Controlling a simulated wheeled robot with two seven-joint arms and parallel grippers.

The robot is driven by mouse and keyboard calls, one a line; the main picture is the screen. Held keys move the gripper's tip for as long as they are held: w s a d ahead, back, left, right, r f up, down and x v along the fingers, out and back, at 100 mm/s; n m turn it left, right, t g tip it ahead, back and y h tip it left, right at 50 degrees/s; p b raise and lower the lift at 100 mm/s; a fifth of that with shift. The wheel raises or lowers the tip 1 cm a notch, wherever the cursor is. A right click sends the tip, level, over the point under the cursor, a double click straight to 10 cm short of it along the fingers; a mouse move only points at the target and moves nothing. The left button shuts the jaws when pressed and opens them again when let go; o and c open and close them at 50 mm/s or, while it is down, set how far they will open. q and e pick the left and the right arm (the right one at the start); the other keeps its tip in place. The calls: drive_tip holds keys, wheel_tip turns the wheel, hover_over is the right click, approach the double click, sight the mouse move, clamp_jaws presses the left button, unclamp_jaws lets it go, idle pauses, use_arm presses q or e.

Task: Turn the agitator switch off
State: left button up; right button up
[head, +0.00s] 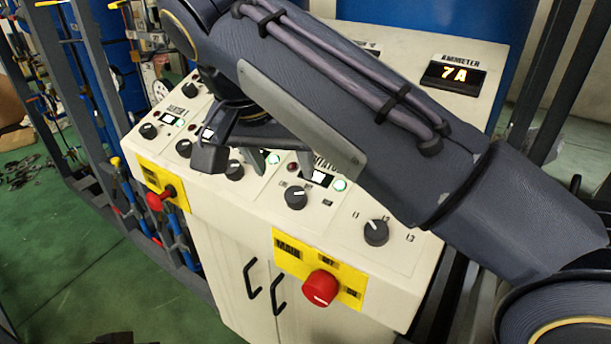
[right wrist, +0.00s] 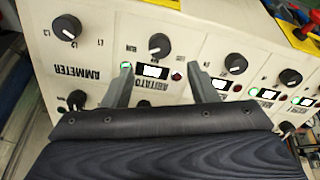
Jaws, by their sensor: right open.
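The agitator switch is a black round knob (head: 296,197) with a white mark, on the sloped panel below the partly hidden agitator label. It also shows in the right wrist view (right wrist: 160,43), its white mark pointing left. The agitator's green lamp (right wrist: 126,66) is lit and its red lamp (right wrist: 176,75) looks dark. My right gripper (head: 235,158) is open above the panel, left of the knob in the head view. In the right wrist view its fingers (right wrist: 160,80) flank the agitator's small display, and the knob lies beyond the tips, apart from them.
Similar knobs line the panel (head: 376,233), including a selector marked L1 to L3. A red main switch (head: 320,288) and another red switch (head: 154,201) stick out on yellow plates. The ammeter (head: 454,75) reads 7A. My right arm hides much of the panel.

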sight(294, 193)
drive_tip(key=b+x, duration=0.1)
drive_tip(key=x, duration=0.6)
drive_tip(key=shift+d+f, duration=0.1)
drive_tip(key=shift+f, duration=0.15)
drive_tip(key=c, duration=1)
drive_tip(key=shift+o, duration=0.2)
drive_tip(key=shift+r+n+p, duration=0.2)
drive_tip(key=shift+n+p, duration=1)
drive_tip(key=shift+n, duration=0.2)
drive_tip(key=n+p, duration=0.3)
drive_tip(key=shift+w+n, duration=0.1)
drive_tip(key=shift+n, duration=0.2)
drive_tip(key=n+p, duration=0.3)
drive_tip(key=shift+n, duration=0.4)
drive_tip(key=shift+f+n+g+p, duration=0.15)
drive_tip(key=shift+n+g+p, duration=0.2)
drive_tip(key=shift+n, duration=0.45)
